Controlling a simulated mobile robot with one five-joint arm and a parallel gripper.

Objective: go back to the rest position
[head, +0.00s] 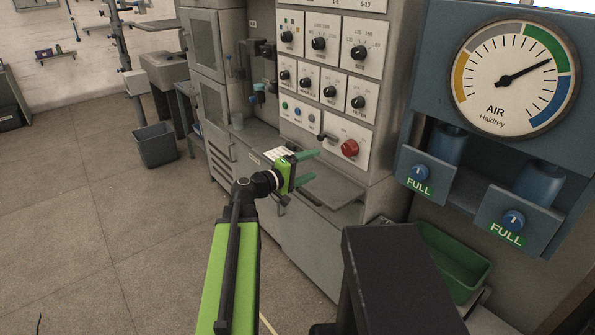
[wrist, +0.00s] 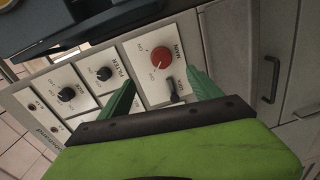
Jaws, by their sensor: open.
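My gripper (head: 311,167) is at the end of my green arm, in front of the machine's grey control panel (head: 334,61) in the head view. Its green fingers are spread apart with nothing between them. In the wrist view my gripper (wrist: 160,90) points at the panel, with the red main knob (wrist: 160,54) and a small black lever (wrist: 174,88) beyond the fingertips. The red knob (head: 349,148) also shows just right of the fingers in the head view. I cannot tell whether a fingertip touches the panel.
A grey shelf (head: 335,188) juts out below the gripper. An air gauge (head: 514,78) and two blue bottles in holders stand at the right, above a green bin (head: 452,262). A dark bin (head: 155,145) stands on the floor. The floor at left is clear.

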